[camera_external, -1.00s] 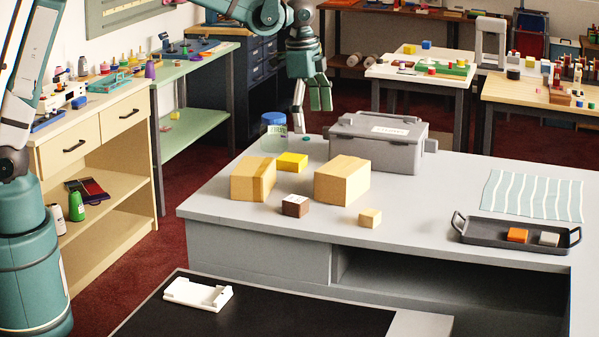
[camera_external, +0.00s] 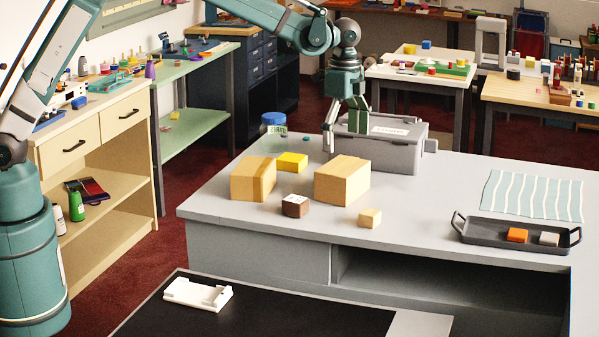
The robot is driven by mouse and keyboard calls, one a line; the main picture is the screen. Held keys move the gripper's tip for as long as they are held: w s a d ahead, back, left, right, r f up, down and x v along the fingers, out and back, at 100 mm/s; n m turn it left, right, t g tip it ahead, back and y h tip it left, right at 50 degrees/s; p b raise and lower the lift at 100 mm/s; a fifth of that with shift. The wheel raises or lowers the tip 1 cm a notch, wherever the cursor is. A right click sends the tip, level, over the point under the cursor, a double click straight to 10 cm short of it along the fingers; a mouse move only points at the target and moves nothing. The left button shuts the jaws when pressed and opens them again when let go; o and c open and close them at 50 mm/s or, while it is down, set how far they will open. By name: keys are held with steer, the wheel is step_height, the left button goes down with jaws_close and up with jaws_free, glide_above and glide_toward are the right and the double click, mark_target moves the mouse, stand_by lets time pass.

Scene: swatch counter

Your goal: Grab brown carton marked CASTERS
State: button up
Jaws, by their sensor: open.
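A small dark brown carton (camera_external: 295,206) with a pale label on top sits on the grey counter (camera_external: 240,205); its lettering is too small to read. My gripper (camera_external: 342,138) is open and empty, with its fingers pointing down. It is above and behind the brown carton, in front of the grey lidded bin in the picture. Two larger tan cartons stand near the brown one, a left one (camera_external: 253,179) and a right one (camera_external: 342,180). I see no readable marking on them.
A yellow block (camera_external: 292,162), a blue-lidded jar (camera_external: 273,135) and the grey bin (camera_external: 385,150) stand behind the cartons. A small tan block (camera_external: 370,218) is right of the brown carton. A dark tray (camera_external: 480,236) and striped cloth (camera_external: 533,194) lie right. The counter's middle right is clear.

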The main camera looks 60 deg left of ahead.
mark_target(343, 166)
steer(key=shift+f, duration=1.3)
steer(key=shift+w+a+f+p, duration=0.1)
steer(key=shift+f+p, duration=0.05)
steer(key=shift+f, duration=1.15)
steer(key=shift+a+f+p, duration=0.1)
steer(key=shift+f+p, duration=0.05)
steer(key=shift+f, duration=1.15)
steer(key=c, duration=0.9)
